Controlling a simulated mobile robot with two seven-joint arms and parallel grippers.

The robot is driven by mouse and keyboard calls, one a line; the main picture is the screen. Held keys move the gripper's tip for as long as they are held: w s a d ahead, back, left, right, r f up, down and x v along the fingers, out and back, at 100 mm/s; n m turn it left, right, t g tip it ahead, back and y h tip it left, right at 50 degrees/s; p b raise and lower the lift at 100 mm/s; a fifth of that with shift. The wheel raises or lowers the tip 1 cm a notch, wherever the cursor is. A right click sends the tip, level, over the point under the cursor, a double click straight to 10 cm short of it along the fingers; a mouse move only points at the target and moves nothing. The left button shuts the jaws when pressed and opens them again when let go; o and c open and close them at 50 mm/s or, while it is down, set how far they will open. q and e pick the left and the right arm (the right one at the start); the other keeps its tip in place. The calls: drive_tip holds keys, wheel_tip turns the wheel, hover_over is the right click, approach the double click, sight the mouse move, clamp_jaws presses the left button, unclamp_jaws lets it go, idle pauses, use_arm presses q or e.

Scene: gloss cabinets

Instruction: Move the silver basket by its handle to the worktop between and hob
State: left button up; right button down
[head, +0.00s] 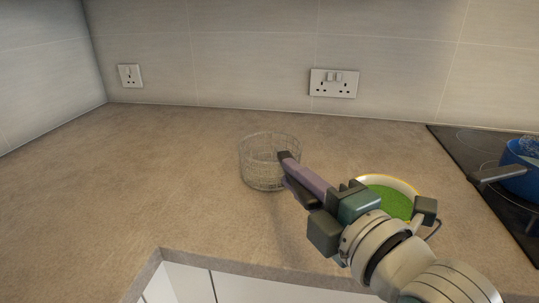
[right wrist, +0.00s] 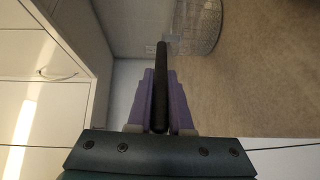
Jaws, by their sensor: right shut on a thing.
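The silver wire basket (head: 262,165) is upright over the worktop (head: 180,170), near the middle of the head view. I cannot tell whether its base touches the surface. My right gripper (head: 290,170) reaches in from the lower right, with its purple fingers at the basket's right side. In the right wrist view the fingers (right wrist: 157,100) are shut on the dark handle (right wrist: 161,75), and the basket (right wrist: 198,28) shows at the top. The black hob (head: 455,146) is at the right edge. My left gripper is out of view.
A blue pan (head: 522,172) stands on the hob, its handle pointing left. A round dish with green contents (head: 388,200) is behind my right gripper, between basket and hob. The worktop left of the basket is clear. Sockets (head: 333,83) are on the back wall.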

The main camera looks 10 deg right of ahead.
drive_tip(key=shift+f, duration=0.2)
drive_tip(key=c, duration=0.8)
unclamp_jaws()
drive_tip(key=shift+c, duration=0.2)
drive_tip(key=shift+r, duration=0.1)
